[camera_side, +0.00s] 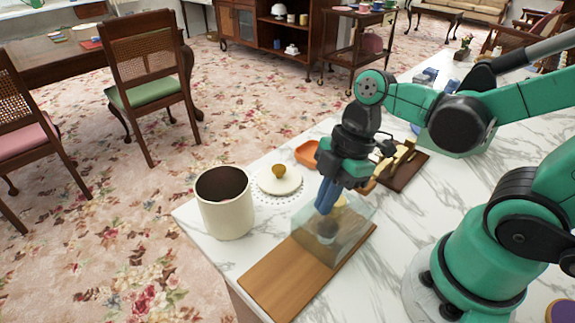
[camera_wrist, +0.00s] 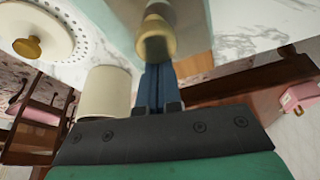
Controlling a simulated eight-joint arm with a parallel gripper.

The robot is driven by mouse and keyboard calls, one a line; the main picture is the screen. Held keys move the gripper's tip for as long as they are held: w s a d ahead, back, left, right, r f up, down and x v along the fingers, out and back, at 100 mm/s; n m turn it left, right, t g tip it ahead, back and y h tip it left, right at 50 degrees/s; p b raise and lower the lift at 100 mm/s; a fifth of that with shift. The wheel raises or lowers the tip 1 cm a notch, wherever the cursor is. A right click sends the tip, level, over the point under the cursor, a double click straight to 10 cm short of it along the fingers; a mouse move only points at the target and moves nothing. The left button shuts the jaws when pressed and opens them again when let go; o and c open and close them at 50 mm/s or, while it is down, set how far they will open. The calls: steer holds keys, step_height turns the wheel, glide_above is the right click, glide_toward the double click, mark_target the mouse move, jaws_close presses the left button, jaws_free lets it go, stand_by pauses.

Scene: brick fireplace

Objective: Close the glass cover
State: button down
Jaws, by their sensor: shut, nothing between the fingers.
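A clear box-like glass cover (camera_side: 350,233) stands over the right end of a wooden board (camera_side: 283,280) on the marble counter. A small round, pale object shows through or at the glass, and a darker shape lies below it. My gripper (camera_side: 324,207) points down with its blue fingers together at the cover's upper left part. I cannot tell whether they touch the glass. In the wrist view the shut blue fingers (camera_wrist: 155,88) appear close to a yellowish knob-like object (camera_wrist: 156,40). The clear faces make the cover's exact edges hard to read.
A cream canister (camera_side: 226,212) stands open left of the board. Behind it are a white lid with a gold knob (camera_side: 279,177) and an orange dish (camera_side: 307,152). A dark board (camera_side: 405,168) lies behind right. Bare marble is right of the glass.

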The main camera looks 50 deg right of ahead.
steer(key=shift+d, duration=0.8)
steer(key=a, duration=0.2)
steer(key=w+a, duration=0.1)
steer(key=a, duration=0.1)
steer(key=shift+a, duration=0.2)
steer(key=w+v, duration=0.1)
steer(key=v, duration=0.9)
steer(key=w+d+f+m+t+h, duration=0.3)
steer(key=m+t, duration=0.3)
steer(key=m, duration=0.9)
steer(key=shift+w+d+f+h, duration=0.3)
steer(key=shift+w+d+f, duration=0.15)
steer(key=shift+d, duration=0.3)
